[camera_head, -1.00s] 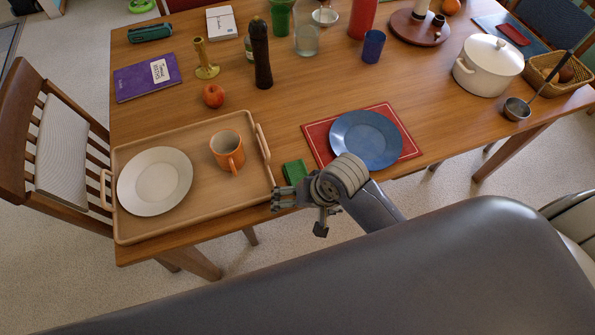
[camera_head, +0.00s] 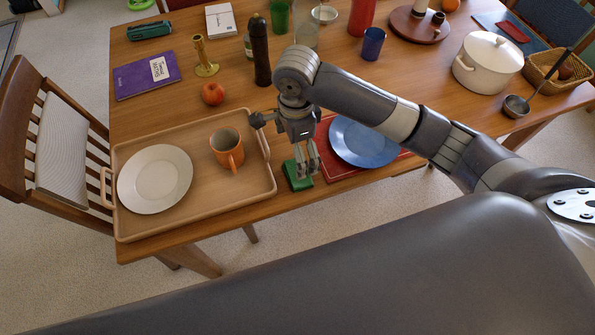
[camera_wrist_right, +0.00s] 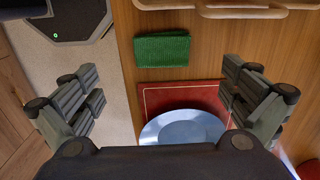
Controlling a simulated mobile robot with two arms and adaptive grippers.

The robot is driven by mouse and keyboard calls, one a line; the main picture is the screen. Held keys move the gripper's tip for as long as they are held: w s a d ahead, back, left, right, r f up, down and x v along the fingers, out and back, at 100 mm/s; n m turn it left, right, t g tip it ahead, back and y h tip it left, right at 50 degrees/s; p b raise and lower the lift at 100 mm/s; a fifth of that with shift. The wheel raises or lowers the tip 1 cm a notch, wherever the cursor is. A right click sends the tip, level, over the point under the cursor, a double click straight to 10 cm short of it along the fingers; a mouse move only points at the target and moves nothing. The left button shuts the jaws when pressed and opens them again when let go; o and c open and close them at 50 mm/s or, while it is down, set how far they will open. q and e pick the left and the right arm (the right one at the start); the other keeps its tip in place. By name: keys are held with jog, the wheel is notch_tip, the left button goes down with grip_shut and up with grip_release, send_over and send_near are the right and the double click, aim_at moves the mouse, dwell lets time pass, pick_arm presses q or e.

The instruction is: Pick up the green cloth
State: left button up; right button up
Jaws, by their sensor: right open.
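The green cloth (camera_head: 297,178) is a small folded piece lying on the table between the tray and the red placemat. My right gripper (camera_head: 307,168) is just above it in the head view, pointing down, and partly covers it. In the right wrist view the green cloth (camera_wrist_right: 162,50) lies whole and flat, beyond the fingers. There the right gripper (camera_wrist_right: 160,97) has its fingers wide apart, with nothing between them. My left gripper is not in view.
The tray (camera_head: 206,204) with a white plate (camera_head: 155,180) and an orange mug (camera_head: 227,150) is left of the cloth. A red placemat (camera_wrist_right: 158,98) with a blue plate (camera_wrist_right: 183,127) is beside the cloth. The table's front edge is close.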

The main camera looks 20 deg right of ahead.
send_over(295, 170)
jog(key=f, duration=0.5)
jog(key=shift+s+d, duration=0.15)
jog(key=shift+s, duration=0.2)
jog(key=f, duration=0.5)
jog(key=shift+w+a+f, duration=0.15)
jog(key=shift+a+f, duration=0.1)
jog(key=shift+f, duration=0.1)
jog(key=shift+c, duration=0.2)
jog(key=c, duration=0.7)
jog(key=shift+r, duration=0.1)
jog(key=shift+r, duration=0.2)
jog(key=r, duration=0.3)
jog(key=shift+s+a, duration=0.1)
jog(key=shift+s, duration=0.15)
jog(key=s+a, duration=0.2)
jog(key=s, duration=0.5)
jog(key=s+a+r, duration=0.1)
jog(key=s+a, duration=0.1)
jog(key=s, duration=0.6)
jog(key=shift+r+b, duration=0.25)
jog(key=shift+b, duration=0.1)
